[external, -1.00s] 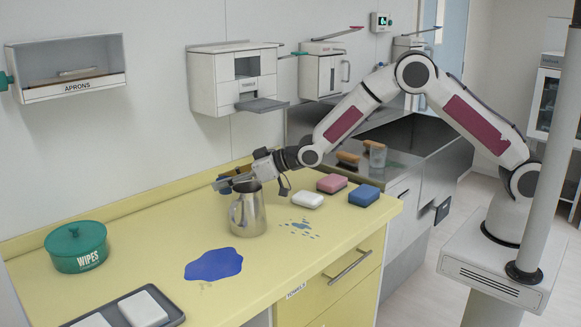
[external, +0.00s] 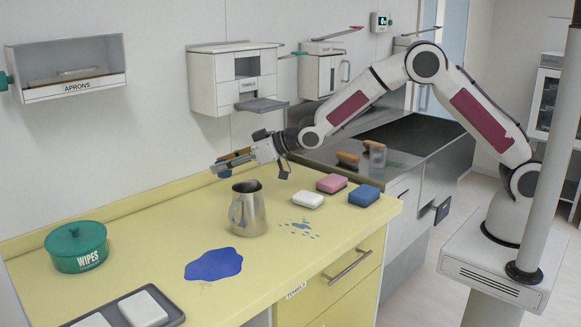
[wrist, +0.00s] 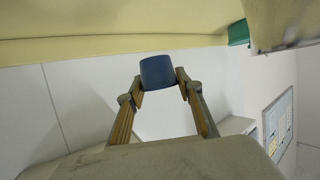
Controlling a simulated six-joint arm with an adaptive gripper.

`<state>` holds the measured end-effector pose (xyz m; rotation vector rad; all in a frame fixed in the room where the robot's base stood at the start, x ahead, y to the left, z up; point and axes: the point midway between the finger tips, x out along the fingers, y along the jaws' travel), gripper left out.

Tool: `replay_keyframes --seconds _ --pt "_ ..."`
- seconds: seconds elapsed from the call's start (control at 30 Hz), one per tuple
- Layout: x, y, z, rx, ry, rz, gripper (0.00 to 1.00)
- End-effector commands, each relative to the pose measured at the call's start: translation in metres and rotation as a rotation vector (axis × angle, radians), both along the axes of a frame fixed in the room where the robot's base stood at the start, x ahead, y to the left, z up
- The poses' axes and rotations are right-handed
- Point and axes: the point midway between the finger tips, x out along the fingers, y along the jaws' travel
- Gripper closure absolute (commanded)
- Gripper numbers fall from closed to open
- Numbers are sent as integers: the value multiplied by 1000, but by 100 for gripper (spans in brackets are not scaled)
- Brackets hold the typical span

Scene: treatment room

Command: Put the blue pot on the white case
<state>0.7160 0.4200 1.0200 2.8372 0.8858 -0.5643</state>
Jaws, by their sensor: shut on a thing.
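The blue pot (wrist: 157,71) is pinched between the fingertips of my gripper (wrist: 160,79) in the wrist view. In the external view the blue pot (external: 225,173) is partly hidden behind the fingers of my gripper (external: 226,164), which is above the back of the yellow counter, behind and above the metal pitcher. A small white case-like block (external: 308,199) lies on the counter right of the pitcher. Two flat white pieces also lie in the grey tray at the front left; I cannot tell for certain which is the white case.
The metal pitcher (external: 248,209) stands mid-counter. A pink block (external: 331,183) and a blue block (external: 364,195) lie to its right. A blue spill (external: 213,264), a green wipes tub (external: 76,246) and the grey tray (external: 176,317) are to the left. Wall dispensers (external: 237,78) hang behind.

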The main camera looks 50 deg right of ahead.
Motion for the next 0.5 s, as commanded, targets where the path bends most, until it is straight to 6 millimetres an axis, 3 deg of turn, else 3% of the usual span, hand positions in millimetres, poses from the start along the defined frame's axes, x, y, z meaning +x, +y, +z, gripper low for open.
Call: replay_keyframes --seconds 0.27,0.5 --pt "-1 -8 2 -1 0 0 75" --pt "-9 -39 11 0 0 9 75"
